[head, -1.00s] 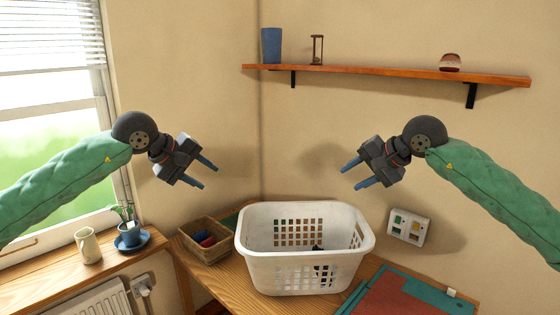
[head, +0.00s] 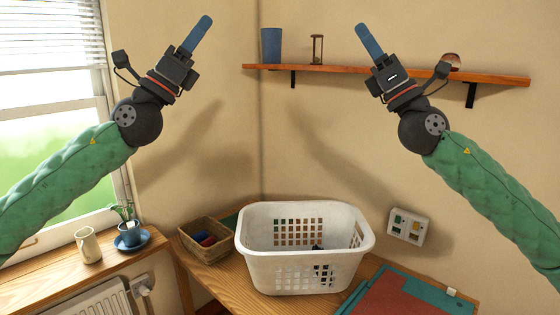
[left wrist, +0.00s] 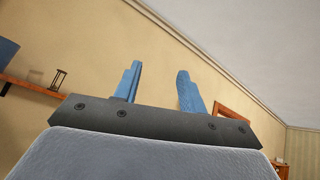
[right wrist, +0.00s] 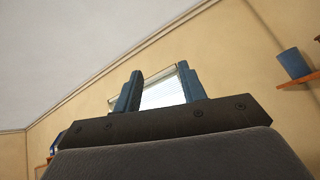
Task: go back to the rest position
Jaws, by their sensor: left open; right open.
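My left gripper (head: 197,36) is raised at the upper left of the head view, fingers pointing up and slightly right. In the left wrist view its two blue fingers (left wrist: 157,85) stand apart with nothing between them. My right gripper (head: 369,42) is raised right of centre in the head view, fingers pointing up and slightly left. In the right wrist view its fingers (right wrist: 160,90) stand apart and empty, with a window behind them. Both grippers are high above the desk and touch nothing that I can see.
A white laundry basket (head: 300,262) with a dark item inside stands on the wooden desk. A wicker basket (head: 207,243) sits left of it. A wall shelf (head: 420,75) holds a blue cup (head: 271,45) and an hourglass (head: 317,49). A potted plant (head: 130,233) stands on the sill.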

